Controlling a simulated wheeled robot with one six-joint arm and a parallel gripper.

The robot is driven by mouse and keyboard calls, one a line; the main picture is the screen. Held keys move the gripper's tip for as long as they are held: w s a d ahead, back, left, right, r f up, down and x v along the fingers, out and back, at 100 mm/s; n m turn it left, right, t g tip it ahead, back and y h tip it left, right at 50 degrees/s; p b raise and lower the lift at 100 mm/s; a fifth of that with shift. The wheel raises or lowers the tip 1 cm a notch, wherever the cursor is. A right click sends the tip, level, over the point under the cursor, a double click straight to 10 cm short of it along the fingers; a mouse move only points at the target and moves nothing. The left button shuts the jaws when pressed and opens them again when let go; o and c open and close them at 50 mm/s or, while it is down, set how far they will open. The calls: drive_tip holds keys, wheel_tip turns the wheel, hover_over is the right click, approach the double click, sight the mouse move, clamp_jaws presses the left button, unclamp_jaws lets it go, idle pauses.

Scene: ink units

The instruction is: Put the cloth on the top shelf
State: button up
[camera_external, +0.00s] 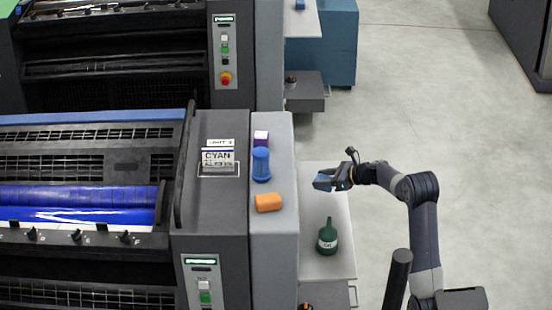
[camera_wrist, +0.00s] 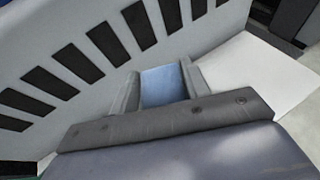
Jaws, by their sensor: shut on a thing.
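My gripper (camera_external: 335,180) is shut on a blue piece that looks like the cloth (camera_external: 323,181). It is held beside the right side of the grey ledge, and in the external view it overlaps the pale lower shelf (camera_external: 318,262). In the wrist view the blue cloth (camera_wrist: 164,83) shows between the two fingers (camera_wrist: 160,92). The grey upper ledge (camera_external: 262,230) runs along the press side and may be the top shelf. Its exact height relative to my gripper is hard to tell.
A green bottle (camera_external: 327,238) stands on the lower shelf. A slotted wall (camera_wrist: 95,45) is close in the wrist view. The ledge's near end is bare.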

wheel_tip(320, 180, down, 9)
drive_tip(key=shift+r+b, duration=0.1)
drive_tip(key=shift+b, duration=0.75)
drive_tip(key=shift+f, duration=0.2)
drive_tip(key=o, duration=1)
drive_tip(key=shift+c, duration=0.2)
drive_tip(key=shift+r, duration=0.2)
drive_tip(key=shift+d+r, duration=0.15)
drive_tip(key=shift+d, duration=0.05)
drive_tip(key=v, duration=1.1)
drive_tip(key=shift+d+r+p, duration=0.2)
drive_tip(key=shift+d+p, duration=0.05)
drive_tip(key=shift+p, duration=0.2)
drive_tip(key=shift+s, duration=0.15)
